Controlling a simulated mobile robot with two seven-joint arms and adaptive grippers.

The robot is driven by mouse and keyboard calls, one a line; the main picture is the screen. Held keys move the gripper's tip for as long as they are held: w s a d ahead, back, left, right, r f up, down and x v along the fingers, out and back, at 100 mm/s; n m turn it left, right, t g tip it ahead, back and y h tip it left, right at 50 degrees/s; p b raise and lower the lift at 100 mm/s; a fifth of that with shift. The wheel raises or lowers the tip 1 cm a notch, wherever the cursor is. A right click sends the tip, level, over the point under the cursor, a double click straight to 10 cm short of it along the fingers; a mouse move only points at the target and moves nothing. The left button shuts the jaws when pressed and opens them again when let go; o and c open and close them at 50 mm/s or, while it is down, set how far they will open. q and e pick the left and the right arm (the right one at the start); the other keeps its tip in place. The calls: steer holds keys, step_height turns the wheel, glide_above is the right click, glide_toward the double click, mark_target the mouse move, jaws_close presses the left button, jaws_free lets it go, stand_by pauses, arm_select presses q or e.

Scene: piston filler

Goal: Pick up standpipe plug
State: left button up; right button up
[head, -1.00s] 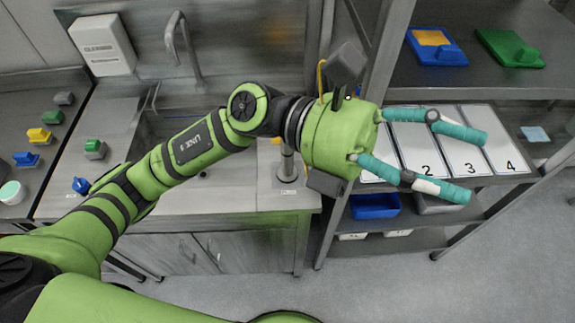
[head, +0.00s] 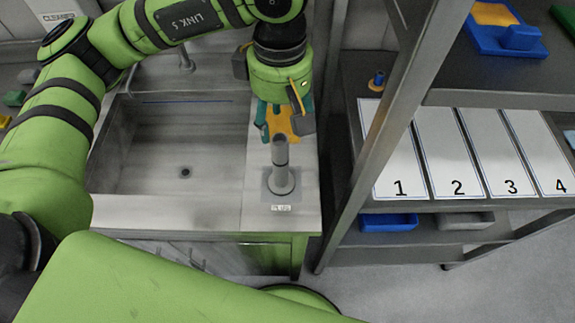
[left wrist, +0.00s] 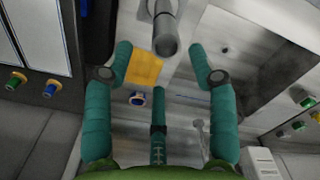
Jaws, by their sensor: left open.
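The standpipe plug (head: 281,165) is a grey upright tube, standing in a square base above a PLUG label on the counter right of the sink. My left gripper (head: 289,122), with teal fingers, is open and empty just behind the plug in the head view. In the left wrist view the plug (left wrist: 165,30) shows as a grey cylinder at the top, between and beyond the tips of my open left gripper (left wrist: 161,54). The fingers look apart from it. My right gripper is not in view.
A yellow-orange sheet (head: 283,119) lies behind the plug, partly hidden by my left fingers. The empty sink (head: 170,150) is to the left. A metal shelf post (head: 385,130) rises to the right, beside a shelf with numbered white panels (head: 447,150).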

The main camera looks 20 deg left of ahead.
mark_target(280, 150)
arm_select(q)
steer(key=f+p, duration=0.2)
steer(key=f, duration=0.1)
steer(key=shift+s+a, duration=0.1)
steer(key=shift+s, duration=0.25)
steer(key=f, duration=0.1)
steer(key=f+p, duration=0.1)
steer(key=f, duration=0.2)
steer(key=shift+s, duration=0.25)
steer(key=shift+w+f, duration=0.1)
steer(key=shift+f, duration=0.05)
steer(key=c, duration=1)
jaws_close()
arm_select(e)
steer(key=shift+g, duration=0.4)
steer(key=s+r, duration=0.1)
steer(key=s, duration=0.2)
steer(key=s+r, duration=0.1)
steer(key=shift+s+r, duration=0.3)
